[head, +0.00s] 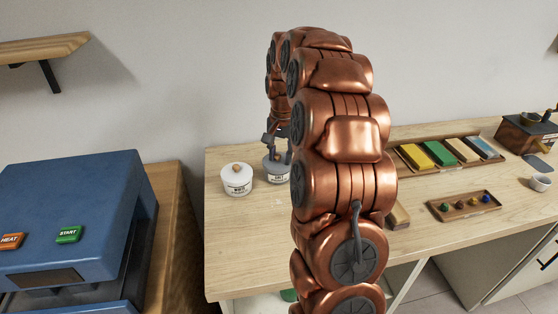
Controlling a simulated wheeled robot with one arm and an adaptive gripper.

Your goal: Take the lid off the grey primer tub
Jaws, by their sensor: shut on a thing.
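The grey primer tub (277,174) stands upright on the wooden worktop, left of my arm. It has a grey top and a white label too small to read surely. My gripper (277,153) points down over this tub, and its fingers are shut on the lid at the tub's top. The lid is mostly hidden by the fingers. I cannot tell whether it sits on the rim or is slightly raised. A white tub (237,182) with a knobbed lid stands just left of the grey one, apart from it.
A blue machine (75,205) with HEAT and START buttons fills the left. The worktop front left is clear.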

